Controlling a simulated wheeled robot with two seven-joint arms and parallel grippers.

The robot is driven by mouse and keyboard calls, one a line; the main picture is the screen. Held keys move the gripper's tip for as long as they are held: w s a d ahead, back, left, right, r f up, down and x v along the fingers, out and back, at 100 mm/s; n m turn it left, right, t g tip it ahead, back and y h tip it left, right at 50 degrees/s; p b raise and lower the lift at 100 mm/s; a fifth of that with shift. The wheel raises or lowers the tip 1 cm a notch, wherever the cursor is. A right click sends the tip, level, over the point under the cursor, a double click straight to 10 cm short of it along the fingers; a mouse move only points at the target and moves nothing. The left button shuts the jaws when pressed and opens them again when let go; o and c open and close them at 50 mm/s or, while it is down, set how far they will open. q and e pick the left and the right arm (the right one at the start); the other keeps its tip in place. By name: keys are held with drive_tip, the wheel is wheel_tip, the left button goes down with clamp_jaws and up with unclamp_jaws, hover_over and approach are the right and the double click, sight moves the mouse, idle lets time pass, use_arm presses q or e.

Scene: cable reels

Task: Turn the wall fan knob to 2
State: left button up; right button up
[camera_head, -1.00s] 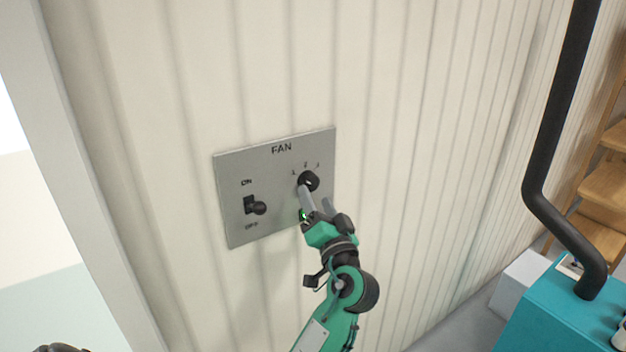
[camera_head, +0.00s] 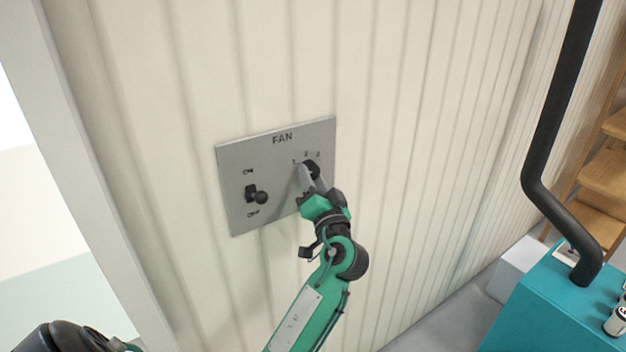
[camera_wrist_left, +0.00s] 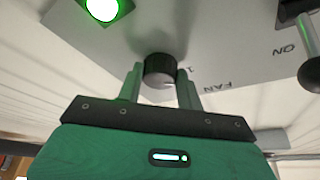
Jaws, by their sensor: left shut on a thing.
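The grey fan panel (camera_head: 275,150) is on the ribbed wall, with a black knob (camera_head: 312,168) at its upper right under the marks 1, 2 and 3. My left gripper (camera_head: 309,180) reaches up to the knob from below and is shut on it. In the left wrist view the knob (camera_wrist_left: 159,69) sits between the two fingers of my left gripper (camera_wrist_left: 161,85). Part of the knob is hidden by the fingers, and its pointer cannot be read. My right gripper is not clearly in view.
A black toggle switch (camera_head: 259,196) marked ON and OFF is on the panel's left side. A green light (camera_wrist_left: 108,8) shows in the left wrist view. A teal box (camera_head: 540,310) with a black pipe (camera_head: 541,150) stands at the right.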

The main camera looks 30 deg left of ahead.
use_arm(q)
drive_tip(key=m+h+p, duration=0.2)
drive_tip(key=m+p, duration=0.2)
drive_tip(key=p, duration=0.1)
drive_tip(key=r+m+h+p, duration=0.1)
drive_tip(key=m+p, duration=0.3)
drive_tip(key=p, duration=0.1)
drive_tip(key=shift+s+r+m+h+p, duration=0.15)
drive_tip(key=shift+s+m+h+p, duration=0.05)
drive_tip(key=shift+m+h+p, duration=0.2)
drive_tip(key=shift+m+p, duration=1.1)
drive_tip(key=shift+p, duration=0.1)
drive_tip(key=shift+f, duration=0.2)
drive_tip(key=o, duration=1)
